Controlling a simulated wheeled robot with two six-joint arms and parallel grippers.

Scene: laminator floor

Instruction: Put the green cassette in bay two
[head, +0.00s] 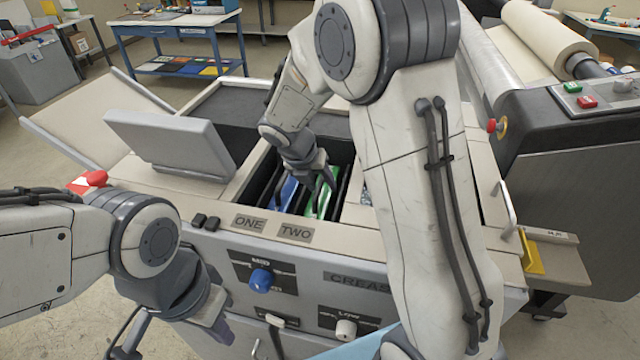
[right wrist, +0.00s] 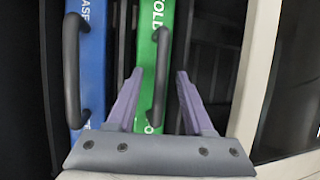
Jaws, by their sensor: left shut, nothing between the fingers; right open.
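The green cassette (head: 322,204) stands in the opening of the machine, in the slot behind the label TWO (head: 296,232). In the right wrist view the green cassette (right wrist: 149,55) shows white lettering and a dark bar handle (right wrist: 160,78). My right gripper (head: 322,182) is over it and open; in the right wrist view its fingers (right wrist: 160,102) are on either side of the handle, apart from it. How deep the cassette sits cannot be told. My left gripper (head: 220,328) is shut and empty, low in front of the machine's front panel.
A blue cassette (head: 288,194) stands left of the green one, behind the label ONE (head: 249,223); it shows in the right wrist view (right wrist: 90,60). A raised grey lid (head: 170,145) is left of the opening. A blue knob (head: 261,279) sticks out of the front panel.

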